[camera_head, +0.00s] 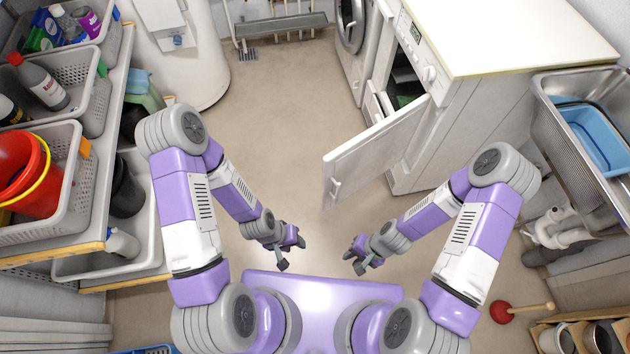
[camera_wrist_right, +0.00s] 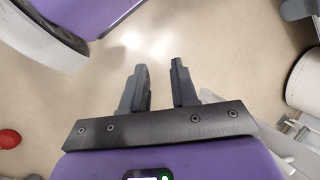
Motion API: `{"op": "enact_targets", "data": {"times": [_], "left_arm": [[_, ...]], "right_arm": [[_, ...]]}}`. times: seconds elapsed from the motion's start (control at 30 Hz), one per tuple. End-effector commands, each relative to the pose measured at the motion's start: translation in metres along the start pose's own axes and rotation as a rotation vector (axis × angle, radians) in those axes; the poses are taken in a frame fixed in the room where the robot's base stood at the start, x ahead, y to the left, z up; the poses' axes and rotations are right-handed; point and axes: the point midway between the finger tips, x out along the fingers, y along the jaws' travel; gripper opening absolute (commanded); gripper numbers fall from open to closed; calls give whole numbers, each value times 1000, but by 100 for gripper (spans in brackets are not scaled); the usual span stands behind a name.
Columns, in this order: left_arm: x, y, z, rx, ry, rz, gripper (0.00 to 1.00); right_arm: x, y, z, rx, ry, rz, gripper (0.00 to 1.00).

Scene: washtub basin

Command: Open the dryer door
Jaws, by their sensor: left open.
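The white dryer (camera_head: 447,135) stands at the right of the middle in the head view, with a control panel and knob on its front. Its door (camera_head: 375,150) stands partly open, swung out toward the floor space, with a small handle (camera_head: 334,188) near its free edge. A dark opening with something green (camera_head: 403,101) shows behind the door. My left gripper (camera_head: 291,252) is open and empty, low in front of my body, left of the door and apart from it. My right gripper (camera_head: 357,260) is below the door, not touching it; in the right wrist view its fingers (camera_wrist_right: 160,88) are apart and empty.
A front-loading machine with a round door (camera_head: 351,22) stands behind the dryer. Shelves with grey baskets (camera_head: 60,215) line the left side. A metal sink (camera_head: 575,130) and a red plunger (camera_head: 503,312) are at right. The middle floor (camera_head: 275,130) is clear.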

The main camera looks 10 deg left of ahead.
Motion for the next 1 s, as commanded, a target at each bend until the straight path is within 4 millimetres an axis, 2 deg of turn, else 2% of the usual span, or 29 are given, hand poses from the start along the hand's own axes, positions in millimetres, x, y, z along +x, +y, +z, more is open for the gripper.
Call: {"op": "enact_targets", "data": {"times": [0.07, 0.17, 0.2, 0.27, 0.3, 0.4, 0.5, 0.63, 0.7, 0.83, 1.0], "left_arm": [[-5, 2, 0, 1, 0, 0, 43], [-10, 4, 0, 1, 0, 0, 43], [-12, 5, 0, 1, 0, 0, 43], [-14, 6, 0, 1, 0, 0, 43], [-16, 6, 1, 1, 0, 0, 43], [-19, 7, 1, 0, 0, 0, 43], [-21, 8, 1, 0, 0, 0, 43], [-22, 8, 1, 0, 0, 0, 43], [-22, 8, 1, 0, 0, 0, 43], [-22, 8, 1, 0, 0, 0, 43], [-17, 6, 1, 0, 0, 0, 43]], "right_arm": [[20, -7, 11, 188, -133, -60, 29], [38, -38, 17, 453, -321, -218, 29], [42, -56, 14, 561, -391, -307, 29], [40, -83, -1, 719, -482, -464, 29], [37, -100, -15, 821, -532, -579, 29], [20, -125, -64, 1039, -605, -873, 29], [3, -128, -108, 1179, -619, -1096, 29], [-9, -120, -142, 1277, -608, -1264, 29], [-13, -118, -152, 1302, -603, -1309, 29], [-15, -116, -157, 1316, -599, -1338, 29], [-10, -130, -162, 1313, -602, -1333, 29]]}}
